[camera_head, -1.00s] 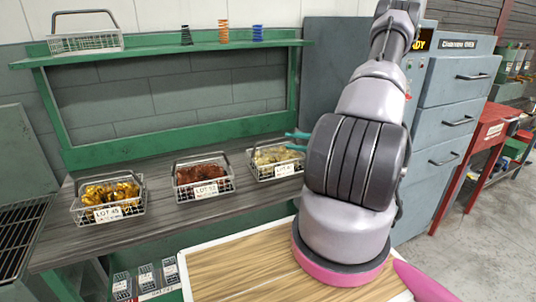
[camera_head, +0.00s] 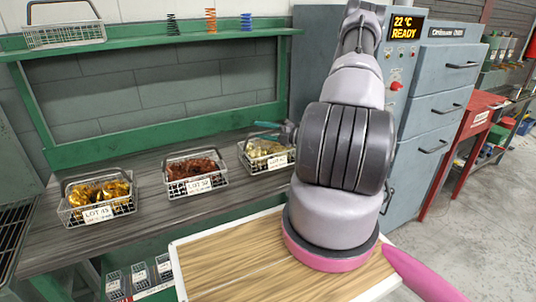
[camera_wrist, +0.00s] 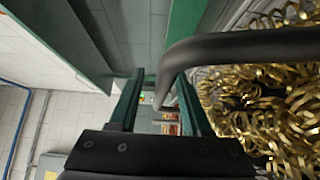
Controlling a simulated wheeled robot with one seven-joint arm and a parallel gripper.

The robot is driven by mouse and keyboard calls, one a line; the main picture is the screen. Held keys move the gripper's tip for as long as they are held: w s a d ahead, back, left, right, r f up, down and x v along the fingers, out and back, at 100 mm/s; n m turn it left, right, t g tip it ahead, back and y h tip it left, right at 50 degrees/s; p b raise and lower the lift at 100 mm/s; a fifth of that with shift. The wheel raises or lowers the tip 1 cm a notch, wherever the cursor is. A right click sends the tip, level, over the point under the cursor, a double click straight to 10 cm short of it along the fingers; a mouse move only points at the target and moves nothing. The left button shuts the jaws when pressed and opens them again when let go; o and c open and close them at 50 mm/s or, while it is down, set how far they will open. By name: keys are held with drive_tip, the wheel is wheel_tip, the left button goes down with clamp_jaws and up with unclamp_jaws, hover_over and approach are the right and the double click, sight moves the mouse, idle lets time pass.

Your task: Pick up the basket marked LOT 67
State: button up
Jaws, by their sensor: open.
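The basket (camera_head: 265,167) nearest my arm is a wire basket of pale gold curls with a label that seems to start LOT 6; its last digit is unclear. It stands on the grey bench, its right end close to my arm. My gripper (camera_head: 267,131) is open just above it, teal fingers pointing left. In the wrist view, the basket's dark handle (camera_wrist: 245,45) crosses in front of my gripper (camera_wrist: 158,100) and its bend reaches the gap between the two fingers. The gold curls (camera_wrist: 262,105) lie on the right. I cannot tell whether a finger touches the handle.
Basket LOT 45 (camera_head: 98,214) with gold curls and a basket with red-brown curls (camera_head: 197,185) stand left on the bench. A green shelf (camera_head: 150,42) runs above the back, holding an empty basket (camera_head: 64,36) and coil springs. A grey oven cabinet stands right.

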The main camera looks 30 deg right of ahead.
drive_tip(key=shift+w+a, duration=0.2)
drive_tip(key=shift+w, duration=0.1)
clamp_jaws()
idle(1.2)
